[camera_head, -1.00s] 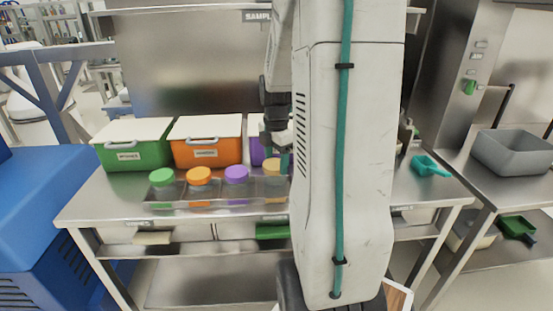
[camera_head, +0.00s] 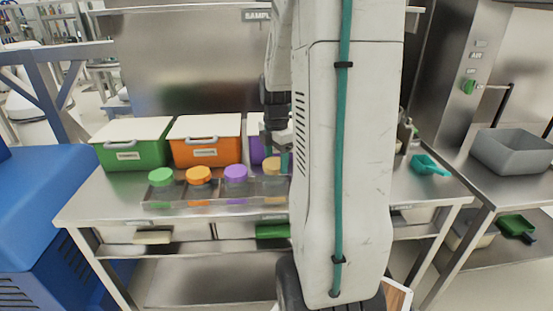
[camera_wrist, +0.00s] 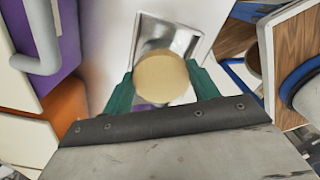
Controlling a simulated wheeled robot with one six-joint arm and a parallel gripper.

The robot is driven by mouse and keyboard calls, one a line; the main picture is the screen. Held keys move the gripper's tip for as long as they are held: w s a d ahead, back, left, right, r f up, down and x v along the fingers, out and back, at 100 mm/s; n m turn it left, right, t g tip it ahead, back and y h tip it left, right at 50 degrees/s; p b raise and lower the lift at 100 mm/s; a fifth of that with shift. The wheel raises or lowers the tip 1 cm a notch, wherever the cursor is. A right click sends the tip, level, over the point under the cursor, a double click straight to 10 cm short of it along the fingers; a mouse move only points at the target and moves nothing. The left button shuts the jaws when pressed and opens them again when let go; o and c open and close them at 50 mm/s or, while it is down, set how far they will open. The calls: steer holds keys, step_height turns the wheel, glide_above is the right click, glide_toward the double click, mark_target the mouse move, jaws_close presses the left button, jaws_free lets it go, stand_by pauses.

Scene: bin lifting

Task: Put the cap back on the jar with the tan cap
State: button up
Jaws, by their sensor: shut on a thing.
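The tan cap (camera_head: 272,164) is at the right end of a row of capped jars, at the top of a clear jar (camera_head: 275,187). My gripper (camera_head: 280,150) is over it, partly hidden by my own arm. In the wrist view, the teal fingers of my gripper (camera_wrist: 161,84) are shut on the tan cap (camera_wrist: 160,76), one on each side. Whether the cap is seated on the jar or held just above its rim cannot be told.
Green (camera_head: 130,158), orange (camera_head: 205,152) and purple bins stand behind. A teal scoop (camera_head: 428,165) lies at right.

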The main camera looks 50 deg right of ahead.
steer(key=shift+f, duration=0.8)
stand_by(1.1)
steer(key=o, duration=1.4)
steer(key=shift+c, duration=0.2)
steer(key=shift+r, duration=3.5)
jaws_close()
steer(key=shift+f, duration=0.3)
